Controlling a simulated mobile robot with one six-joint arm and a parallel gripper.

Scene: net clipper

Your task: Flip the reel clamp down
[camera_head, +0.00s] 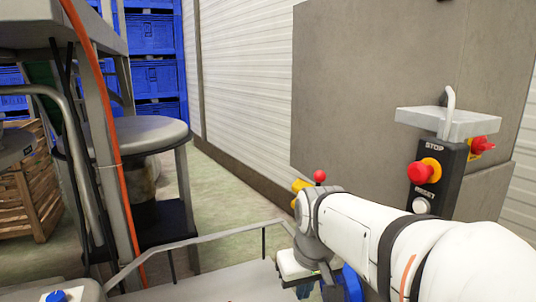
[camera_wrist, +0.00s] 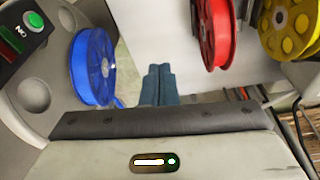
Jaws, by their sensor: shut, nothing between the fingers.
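My gripper (camera_wrist: 158,85) shows in the wrist view as two blue-grey fingers pressed together, with nothing between them. A blue reel (camera_wrist: 92,68) stands to their left, a red reel (camera_wrist: 213,33) to their upper right, and a yellow reel (camera_wrist: 292,25) at the top right corner. The fingers look apart from all three in the picture. In the head view my white arm hides most of the reel area; a red ball knob (camera_head: 320,176) and a yellow part (camera_head: 301,187) show behind my wrist. I cannot make out which part is the reel clamp.
A round-topped metal stand (camera_head: 145,134), an orange hose (camera_head: 109,120) and a bent metal rail (camera_head: 205,238) are on the left. A green-button box (camera_wrist: 33,22) is at the wrist view's upper left.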

